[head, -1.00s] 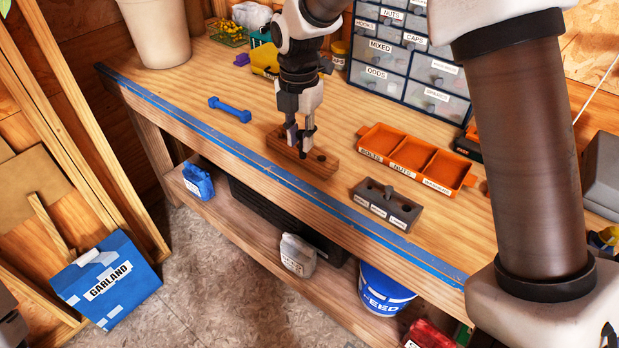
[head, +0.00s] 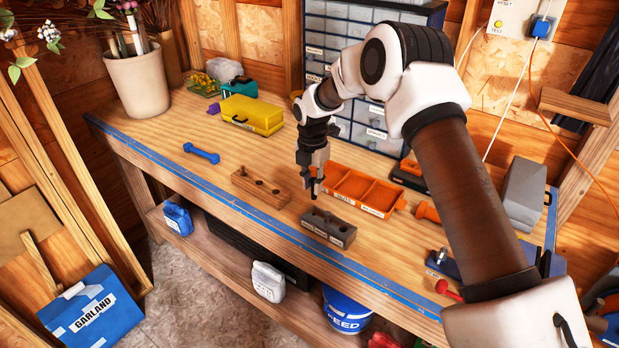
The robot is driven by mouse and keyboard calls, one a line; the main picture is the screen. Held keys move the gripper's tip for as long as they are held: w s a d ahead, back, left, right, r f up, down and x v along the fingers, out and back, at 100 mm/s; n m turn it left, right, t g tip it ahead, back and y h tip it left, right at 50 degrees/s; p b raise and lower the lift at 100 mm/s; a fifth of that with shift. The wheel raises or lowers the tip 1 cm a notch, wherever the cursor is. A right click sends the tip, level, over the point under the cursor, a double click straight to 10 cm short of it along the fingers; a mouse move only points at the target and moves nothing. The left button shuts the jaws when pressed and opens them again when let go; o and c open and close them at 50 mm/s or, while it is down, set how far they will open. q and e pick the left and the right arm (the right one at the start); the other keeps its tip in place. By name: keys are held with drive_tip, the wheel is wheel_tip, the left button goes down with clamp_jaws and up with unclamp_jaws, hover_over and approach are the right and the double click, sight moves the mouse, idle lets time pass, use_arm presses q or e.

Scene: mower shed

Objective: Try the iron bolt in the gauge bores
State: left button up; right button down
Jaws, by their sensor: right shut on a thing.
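My right gripper (head: 314,186) hangs fingers down over the bench, between the wooden block and the orange tray. It is shut on a small dark thing, which I take to be the iron bolt; the fingers hide most of it. The grey gauge block (head: 341,233) lies just below and to the right of the gripper in the picture, apart from it. It has bores in its top, a small grey raised piece near the middle, and labels on its front. The wooden block (head: 249,193) with dark holes lies to the left. My left gripper is not in view.
The orange tray (head: 400,204) with labelled compartments lies behind the gauge block. A blue dumbbell-shaped piece (head: 201,153) and a yellow case (head: 252,114) are further left. Drawer cabinets (head: 340,14) stand at the back. The blue-edged front of the bench is clear.

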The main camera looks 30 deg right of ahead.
drive_tip(key=shift+s+r+p, duration=0.15)
drive_tip(key=shift+r+p, duration=0.1)
drive_tip(key=shift+p, duration=0.05)
wheel_tip(320, 180, down, 5)
drive_tip(key=shift+r+b, duration=0.15)
drive_tip(key=shift+b, duration=1)
drive_tip(key=shift+f, duration=0.6)
drive_tip(key=shift+f, duration=0.15)
drive_tip(key=shift+r, duration=0.3)
